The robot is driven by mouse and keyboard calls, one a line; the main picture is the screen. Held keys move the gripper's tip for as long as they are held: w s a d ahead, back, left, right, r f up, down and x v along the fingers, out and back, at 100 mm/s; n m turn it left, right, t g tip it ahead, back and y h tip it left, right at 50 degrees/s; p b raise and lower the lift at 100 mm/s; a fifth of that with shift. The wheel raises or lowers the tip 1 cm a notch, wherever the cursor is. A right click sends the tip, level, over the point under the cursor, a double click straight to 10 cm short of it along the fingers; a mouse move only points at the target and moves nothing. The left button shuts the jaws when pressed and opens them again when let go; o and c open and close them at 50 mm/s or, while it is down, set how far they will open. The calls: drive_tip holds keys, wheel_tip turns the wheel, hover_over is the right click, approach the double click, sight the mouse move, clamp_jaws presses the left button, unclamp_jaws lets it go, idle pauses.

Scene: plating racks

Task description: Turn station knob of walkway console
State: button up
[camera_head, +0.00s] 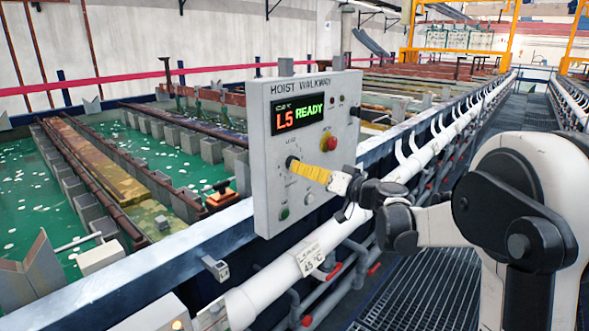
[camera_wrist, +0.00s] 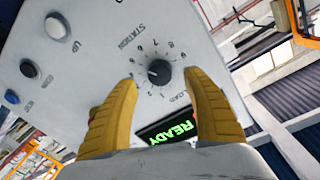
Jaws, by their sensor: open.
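The walkway console (camera_head: 268,110) is a grey box labelled "HOIST WALKWAY", with a display (camera_head: 299,116) reading "L5 READY". The station knob (camera_wrist: 159,72) is small, round and black, inside a numbered dial marked "STATION" and "LOAD". In the head view it is mostly hidden at the fingertips. My gripper (camera_wrist: 160,80) is open, with one yellow finger on each side of the knob in the wrist view. In the head view my gripper (camera_head: 308,172) reaches the console face from the right. I cannot tell whether the fingers touch the knob.
A red button (camera_head: 328,143) sits above my gripper, and a green button (camera_head: 284,213) below it. A white button (camera_wrist: 57,27) marked "UP" shows in the wrist view. A white pipe rail (camera_head: 330,237) runs below the console. Green tanks (camera_head: 40,190) lie behind; a grated walkway (camera_head: 425,290) lies right.

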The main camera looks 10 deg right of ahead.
drive_tip(key=b+x, duration=0.1)
drive_tip(key=x, duration=0.3)
drive_tip(key=shift+w+a, duration=0.1)
drive_tip(key=shift+w, duration=0.05)
drive_tip(key=c, duration=1.2)
